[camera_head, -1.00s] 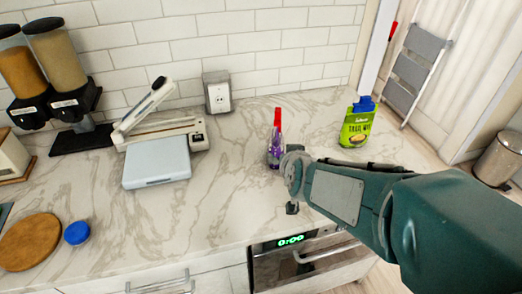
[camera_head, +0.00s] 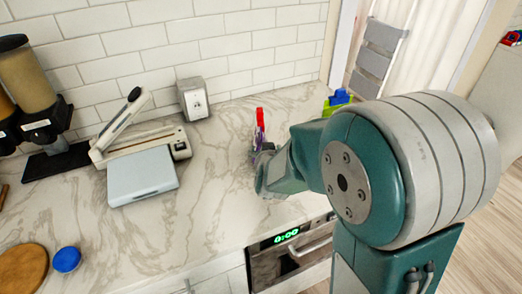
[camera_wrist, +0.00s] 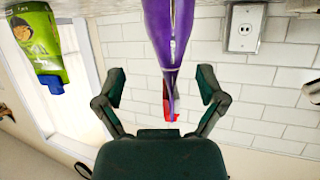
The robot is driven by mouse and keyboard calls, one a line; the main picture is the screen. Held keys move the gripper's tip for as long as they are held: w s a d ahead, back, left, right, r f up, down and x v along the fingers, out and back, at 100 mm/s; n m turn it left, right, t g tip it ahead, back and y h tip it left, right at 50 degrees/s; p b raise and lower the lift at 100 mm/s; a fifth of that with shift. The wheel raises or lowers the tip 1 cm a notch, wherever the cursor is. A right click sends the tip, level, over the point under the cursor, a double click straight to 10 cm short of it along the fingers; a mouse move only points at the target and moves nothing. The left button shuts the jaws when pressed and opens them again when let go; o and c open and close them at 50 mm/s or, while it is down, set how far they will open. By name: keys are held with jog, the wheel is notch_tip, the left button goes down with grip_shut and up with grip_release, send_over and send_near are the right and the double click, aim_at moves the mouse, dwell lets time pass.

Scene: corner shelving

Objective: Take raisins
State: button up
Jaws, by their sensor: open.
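A narrow purple pouch with a red top (camera_head: 260,119) stands on the counter; its label is unreadable, so I cannot tell whether it holds raisins. In the wrist view, where the scene appears upside down, the purple pouch (camera_wrist: 170,32) is seen edge-on and passes between my fingers. My gripper (camera_wrist: 161,78) is open, one finger on each side of the pouch, with visible gaps.
A green pouch with a blue top (camera_wrist: 38,45) stands to the right, mostly behind my arm in the head view. A pale blue-lidded device (camera_head: 142,178), a wall outlet (camera_head: 193,99) and dispensers (camera_head: 28,85) are to the left.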

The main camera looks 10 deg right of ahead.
jog(key=w, duration=0.1)
jog(key=w+f, duration=0.1)
jog(key=w, duration=0.1)
jog(key=w+f, duration=0.1)
jog(key=w, duration=0.1)
jog(key=shift+a+f, duration=0.25)
jog(key=shift+a, duration=0.05)
jog(key=shift+w+d+f, duration=0.1)
jog(key=shift+w+d, duration=0.1)
jog(key=shift+d, duration=0.05)
jog(key=shift+a, duration=0.1)
grip_shut()
